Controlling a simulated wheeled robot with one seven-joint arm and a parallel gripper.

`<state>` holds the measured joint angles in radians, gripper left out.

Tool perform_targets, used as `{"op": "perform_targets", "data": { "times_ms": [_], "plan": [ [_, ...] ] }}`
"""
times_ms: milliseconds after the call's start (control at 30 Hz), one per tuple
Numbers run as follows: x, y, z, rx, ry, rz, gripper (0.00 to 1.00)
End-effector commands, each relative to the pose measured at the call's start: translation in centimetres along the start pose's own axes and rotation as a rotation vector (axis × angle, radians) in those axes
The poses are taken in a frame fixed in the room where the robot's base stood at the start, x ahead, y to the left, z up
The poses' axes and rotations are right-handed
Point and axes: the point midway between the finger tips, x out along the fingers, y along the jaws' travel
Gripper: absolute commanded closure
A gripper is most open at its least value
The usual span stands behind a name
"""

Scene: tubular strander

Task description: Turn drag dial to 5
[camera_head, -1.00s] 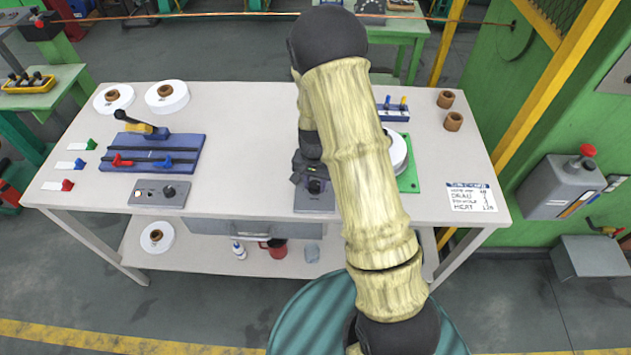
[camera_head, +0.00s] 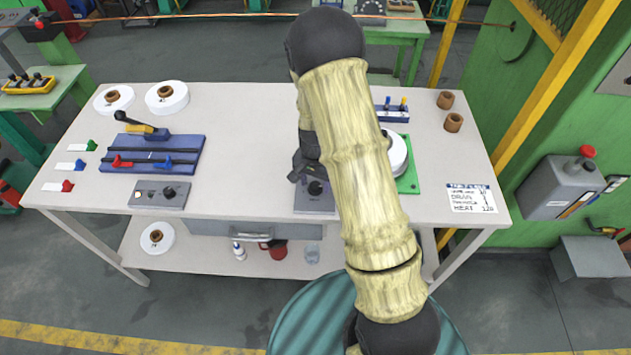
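A dark grey box with a black round dial (camera_head: 316,188) stands at the front middle of the white table. My gripper (camera_head: 303,177) is at this box, at or just above the dial. My arm crosses in front and hides part of the box. The finger gap is too small to make out, and I cannot tell whether the fingers touch the dial. The dial's marks and setting are too small to read. A second grey box with a black knob (camera_head: 169,192) and small lights sits further left along the front edge.
A blue fixture (camera_head: 190,141) with a lever stands left of centre. White spools (camera_head: 167,97) lie at the back left. A green plate (camera_head: 411,180) is partly behind my arm. A written card (camera_head: 465,198) lies at the right. The table is bare between the two boxes.

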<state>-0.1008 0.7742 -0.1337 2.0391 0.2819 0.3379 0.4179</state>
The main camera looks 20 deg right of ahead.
Motion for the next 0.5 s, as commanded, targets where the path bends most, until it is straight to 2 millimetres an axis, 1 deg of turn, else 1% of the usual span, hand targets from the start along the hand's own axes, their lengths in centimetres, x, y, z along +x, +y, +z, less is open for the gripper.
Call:
{"op": "perform_targets", "data": {
  "times_ms": [167,267,367,500],
  "plan": [
    [-0.1,0.0,0.1,-0.001,-0.002,0.001,0.46],
    [-0.8,0.0,0.1,-0.002,-0.003,0.002,0.46],
    [-2.0,0.0,0.1,-0.001,-0.001,0.0,0.46],
    [-4.5,-0.1,0.0,-0.002,0.001,-0.001,0.46]
  ]
}}
